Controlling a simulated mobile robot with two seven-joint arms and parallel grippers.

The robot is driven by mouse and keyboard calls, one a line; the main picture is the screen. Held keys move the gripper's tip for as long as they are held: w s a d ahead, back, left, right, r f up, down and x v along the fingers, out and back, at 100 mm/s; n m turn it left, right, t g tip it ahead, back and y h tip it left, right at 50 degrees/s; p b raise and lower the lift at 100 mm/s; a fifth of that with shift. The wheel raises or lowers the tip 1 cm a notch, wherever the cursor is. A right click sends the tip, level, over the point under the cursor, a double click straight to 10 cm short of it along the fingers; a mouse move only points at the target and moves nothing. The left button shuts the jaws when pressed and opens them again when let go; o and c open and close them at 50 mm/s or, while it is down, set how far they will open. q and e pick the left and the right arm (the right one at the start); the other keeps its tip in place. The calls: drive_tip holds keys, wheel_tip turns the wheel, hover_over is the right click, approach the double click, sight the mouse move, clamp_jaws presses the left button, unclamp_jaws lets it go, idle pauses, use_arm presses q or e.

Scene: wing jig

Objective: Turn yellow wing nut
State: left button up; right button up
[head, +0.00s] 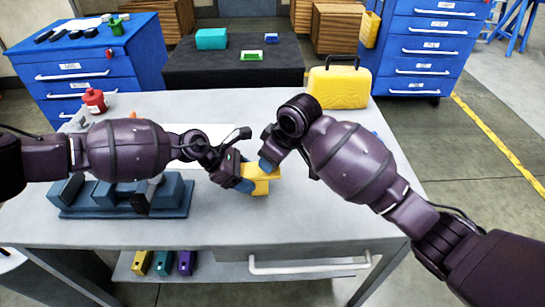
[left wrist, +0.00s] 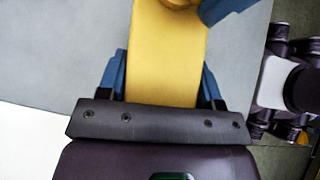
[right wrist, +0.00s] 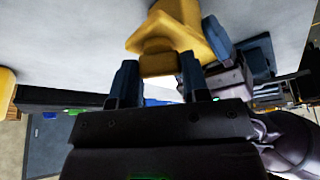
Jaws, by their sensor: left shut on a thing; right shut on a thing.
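The yellow wing nut (head: 266,172) is held up over the front middle of the grey table, between my two grippers. In the right wrist view the flared yellow part (right wrist: 165,40) has a small tab (right wrist: 157,63) between the blue fingers. My right gripper (head: 269,165) is shut on it from the right and above. My left gripper (head: 247,177) is shut on a wide flat yellow bar (left wrist: 165,60), one blue finger on each side. A round yellow end shows at the top of the left wrist view. My grippers hide where these yellow parts meet.
A blue-grey fixture (head: 75,205) stands at the table's left front, below my left arm. A red canister (head: 95,101) is at the back left, and a yellow case (head: 340,86) at the back right. A white sheet (head: 215,133) lies behind my grippers. The front middle tabletop (head: 320,215) is clear.

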drive_tip(key=m+t+h, duration=0.1)
drive_tip(key=m, duration=0.3)
drive_tip(key=shift+a+m, duration=0.1)
drive_tip(key=shift+m, duration=0.2)
drive_tip(key=shift+m+t+h, duration=0.4)
drive_tip(key=shift+m+h, duration=0.5)
drive_tip(key=shift+m, duration=1.1)
drive_tip(key=o, duration=0.9)
drive_tip(key=shift+v, duration=6)
drive_tip(key=shift+c, duration=0.4)
